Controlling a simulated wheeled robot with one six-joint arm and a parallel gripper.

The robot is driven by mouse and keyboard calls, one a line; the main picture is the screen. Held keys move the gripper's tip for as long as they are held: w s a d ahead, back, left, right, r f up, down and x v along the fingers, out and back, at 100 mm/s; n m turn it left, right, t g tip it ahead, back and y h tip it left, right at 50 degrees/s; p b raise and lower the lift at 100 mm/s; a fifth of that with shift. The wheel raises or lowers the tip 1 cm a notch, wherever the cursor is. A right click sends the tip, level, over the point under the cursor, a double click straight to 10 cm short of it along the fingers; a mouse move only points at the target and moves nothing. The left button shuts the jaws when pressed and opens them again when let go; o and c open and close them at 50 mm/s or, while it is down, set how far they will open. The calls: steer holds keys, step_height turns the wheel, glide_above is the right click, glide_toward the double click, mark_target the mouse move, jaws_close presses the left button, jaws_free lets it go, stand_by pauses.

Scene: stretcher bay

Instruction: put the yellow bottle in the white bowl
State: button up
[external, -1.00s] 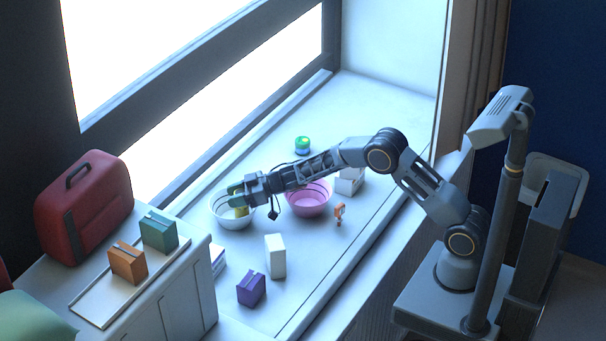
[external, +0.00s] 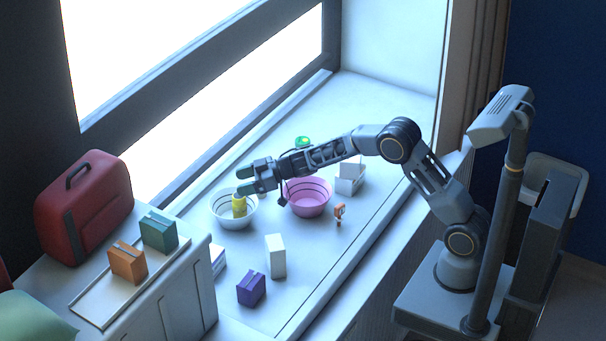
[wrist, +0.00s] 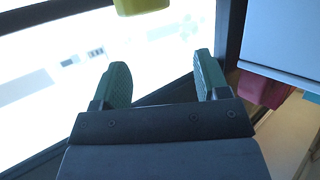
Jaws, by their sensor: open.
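The yellow bottle (external: 239,207) stands roughly upright inside the white bowl (external: 234,223) on the window ledge. Its upper part shows above the rim and its base is hidden by the bowl wall. My gripper (external: 242,180) is just above the bottle, its green fingers spread and empty, apart from the bottle. In the wrist view my gripper (wrist: 160,66) shows both fingers apart with nothing between them. A yellow part, which looks like the bottle (wrist: 142,5), is cut off at the top edge there.
A pink bowl (external: 308,208) stands right of the white bowl, under my arm. A small orange figure (external: 339,213), a white box (external: 275,256), a purple box (external: 251,288) and a green round item (external: 302,142) are around. A red suitcase (external: 85,205) stands at left.

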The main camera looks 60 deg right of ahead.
step_height(320, 180, up, 4)
steer(key=shift+r, duration=0.1)
steer(key=s+d+r+m+t+h, duration=0.2)
steer(key=s+d+r+m+h, duration=0.2)
steer(key=s+d+r+h, duration=0.3)
steer(key=s+d+r+m+g+h, duration=0.25)
steer(key=s+d, duration=0.25)
steer(key=s, duration=0.4)
steer(key=s+a+f+g, duration=0.1)
steer(key=s+f+g, duration=0.2)
steer(key=s, duration=0.9)
steer(key=s+f+g, duration=0.3)
steer(key=s+g, duration=0.1)
steer(key=s, duration=0.8)
steer(key=shift+s+a+f+m+y, duration=0.35)
steer(key=shift+m, duration=0.1)
